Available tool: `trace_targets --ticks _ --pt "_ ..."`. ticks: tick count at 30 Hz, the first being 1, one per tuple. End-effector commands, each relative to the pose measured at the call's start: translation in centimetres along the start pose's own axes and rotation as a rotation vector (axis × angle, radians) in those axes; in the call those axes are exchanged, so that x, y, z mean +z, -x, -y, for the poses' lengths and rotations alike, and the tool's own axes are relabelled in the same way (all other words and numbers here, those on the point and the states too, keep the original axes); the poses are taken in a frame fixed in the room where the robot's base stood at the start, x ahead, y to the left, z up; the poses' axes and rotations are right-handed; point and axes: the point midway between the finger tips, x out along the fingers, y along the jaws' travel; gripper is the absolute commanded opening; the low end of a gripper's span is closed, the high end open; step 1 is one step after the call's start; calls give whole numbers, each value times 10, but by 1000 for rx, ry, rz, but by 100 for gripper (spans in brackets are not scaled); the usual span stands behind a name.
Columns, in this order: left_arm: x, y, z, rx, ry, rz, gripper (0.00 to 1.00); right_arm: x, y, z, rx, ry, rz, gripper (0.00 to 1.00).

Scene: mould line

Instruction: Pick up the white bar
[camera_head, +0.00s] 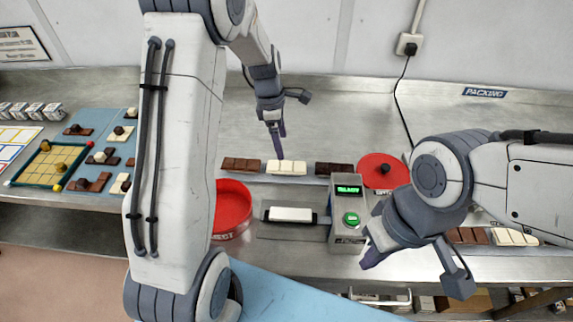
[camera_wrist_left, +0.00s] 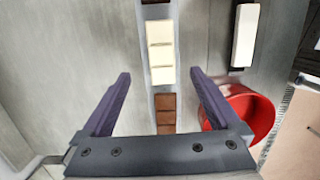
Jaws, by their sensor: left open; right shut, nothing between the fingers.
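The white bar (camera_head: 287,167) lies on a rail between a milk-brown bar (camera_head: 241,165) and a dark brown bar (camera_head: 334,169). In the left wrist view the white bar (camera_wrist_left: 161,52) lies beyond and between the two fingertips, with the brown bar (camera_wrist_left: 166,108) nearer. My left gripper (camera_head: 278,143) is open and points down above the white bar in the head view. In the left wrist view its purple fingers (camera_wrist_left: 160,77) are apart with nothing held. My right gripper (camera_head: 372,256) is shut and empty, near the control box.
A white block (camera_head: 291,214) sits on a dark plate beside a control box (camera_head: 348,205) with a green button. A red bin (camera_head: 233,206) is left of it. A red round lid (camera_head: 381,170) lies right. Game boards and pieces (camera_head: 52,162) lie at far left.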

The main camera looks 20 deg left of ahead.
Motion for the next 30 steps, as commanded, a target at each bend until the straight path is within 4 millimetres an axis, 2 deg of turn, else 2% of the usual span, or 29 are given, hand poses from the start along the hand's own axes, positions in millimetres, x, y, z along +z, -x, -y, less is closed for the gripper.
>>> trace_targets --ticks 3,11,18,27,29,30 --pt "1 -17 1 -4 -3 0 96 0 4 0 0 0 0 0" --pt "1 -38 2 -5 -6 -1 96 -1 13 1 0 -1 0 0" --pt "0 -73 3 -4 -7 0 96 -1 22 2 0 -1 0 0" --pt "0 -79 2 1 -8 0 96 -1 22 2 0 -1 0 0" --pt "0 -79 2 0 -8 0 73 -1 22 2 0 -1 0 0" --pt "0 -79 2 0 -7 0 58 -1 22 2 0 -1 0 0"
